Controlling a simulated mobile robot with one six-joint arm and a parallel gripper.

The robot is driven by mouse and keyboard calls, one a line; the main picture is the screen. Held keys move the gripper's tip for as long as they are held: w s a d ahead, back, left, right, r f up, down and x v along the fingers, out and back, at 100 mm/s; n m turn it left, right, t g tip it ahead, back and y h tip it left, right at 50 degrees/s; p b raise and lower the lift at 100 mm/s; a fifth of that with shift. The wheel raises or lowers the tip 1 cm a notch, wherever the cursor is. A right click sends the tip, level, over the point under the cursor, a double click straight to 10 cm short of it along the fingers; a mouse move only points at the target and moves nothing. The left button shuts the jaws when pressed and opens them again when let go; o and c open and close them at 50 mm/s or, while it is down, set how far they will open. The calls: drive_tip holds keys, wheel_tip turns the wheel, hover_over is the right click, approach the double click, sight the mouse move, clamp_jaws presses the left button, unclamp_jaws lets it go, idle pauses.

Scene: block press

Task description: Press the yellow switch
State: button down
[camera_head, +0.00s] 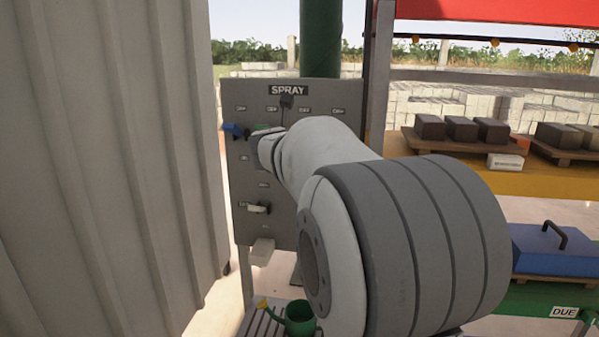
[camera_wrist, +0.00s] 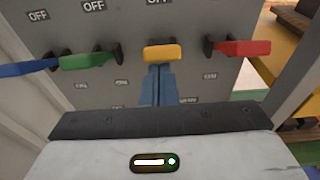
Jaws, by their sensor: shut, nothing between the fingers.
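The yellow switch (camera_wrist: 162,52) is a flat lever on the grey panel (camera_wrist: 130,25), sticking out in the wrist view between a green lever (camera_wrist: 88,61) and a red lever (camera_wrist: 240,48). An OFF label stands above it. My gripper (camera_wrist: 159,70) has blue fingers, shut and empty, with tips just below the yellow lever in that picture. I cannot tell whether they touch it. In the head view my arm hides the yellow switch and my fingers.
A blue lever (camera_wrist: 28,68) sits left of the green one. In the head view, corrugated metal (camera_head: 110,150) stands close on the left. A shelf with dark blocks (camera_head: 462,128) and a blue lid (camera_head: 550,248) are at right.

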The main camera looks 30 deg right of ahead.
drive_tip(key=shift+d+r, duration=0.1)
drive_tip(key=shift+r, duration=0.2)
drive_tip(key=shift+f, duration=0.15)
drive_tip(key=s+a+f+b, duration=0.1)
drive_tip(key=s+a+b, duration=0.2)
drive_tip(key=s+a, duration=0.4)
drive_tip(key=shift+s+a+f, duration=0.15)
drive_tip(key=shift+s+a, duration=0.2)
drive_tip(key=shift+s, duration=0.55)
